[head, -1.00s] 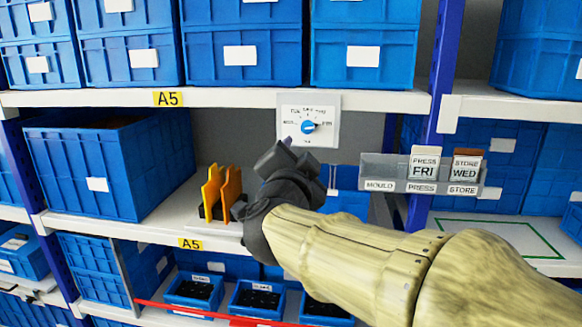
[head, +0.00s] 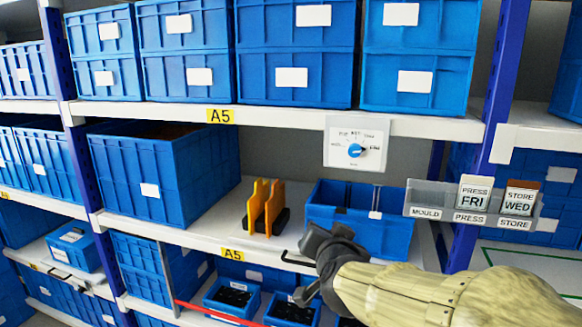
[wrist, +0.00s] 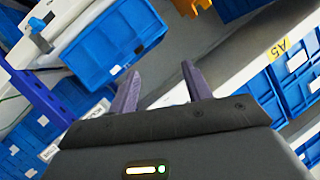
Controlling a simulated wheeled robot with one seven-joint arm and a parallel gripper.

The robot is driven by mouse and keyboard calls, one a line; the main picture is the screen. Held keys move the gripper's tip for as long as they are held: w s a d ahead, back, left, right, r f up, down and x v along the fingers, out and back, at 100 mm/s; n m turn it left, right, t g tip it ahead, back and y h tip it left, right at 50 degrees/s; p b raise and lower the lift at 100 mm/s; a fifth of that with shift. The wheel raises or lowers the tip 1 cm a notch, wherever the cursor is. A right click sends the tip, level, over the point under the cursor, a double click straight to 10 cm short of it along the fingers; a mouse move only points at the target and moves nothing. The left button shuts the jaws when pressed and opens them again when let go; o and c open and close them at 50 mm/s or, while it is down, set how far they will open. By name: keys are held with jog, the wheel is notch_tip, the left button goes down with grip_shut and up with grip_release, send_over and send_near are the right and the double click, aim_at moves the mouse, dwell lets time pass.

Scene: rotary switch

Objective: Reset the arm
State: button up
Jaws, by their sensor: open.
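My gripper (wrist: 158,92) is open and empty in the wrist view, its two purple fingers apart with shelf and bin behind them. In the head view my gripper (head: 303,262) is at the lower middle, in front of the middle shelf's edge and below the rotary switch. The rotary switch (head: 356,146) is a white plate with a blue knob and printed labels around it, hung at the upper shelf's edge. The knob's white pointer seems turned to the right; the labels are too small to read surely. My gripper is apart from the switch.
A blue bin (head: 345,212) stands on the middle shelf (head: 205,225) just behind my gripper. Orange dividers (head: 262,207) stand to its left. A card holder (head: 420,198) with FRI and WED cards hangs at the right. Small bins (head: 232,297) are below.

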jog(key=s+d+f+n+g+p, duration=0.2)
jog(key=s+d+f+g, duration=0.1)
jog(key=s+f+g, duration=0.3)
jog(key=s+d+f+n+g+p, duration=0.2)
jog(key=s+f+g, duration=0.4)
jog(key=s+f, duration=0.3)
notch_tip(320, 180, down, 4)
jog(key=d+n, duration=0.1)
jog(key=d, duration=0.1)
jog(key=shift+s+d+r, duration=0.15)
jog(key=shift+s+d, duration=0.15)
jog(key=shift+s, duration=0.05)
jog(key=shift+c, duration=0.2)
jog(key=shift+c, duration=1.2)
jog(key=shift+w+d, duration=0.1)
jog(key=shift+w, duration=0.05)
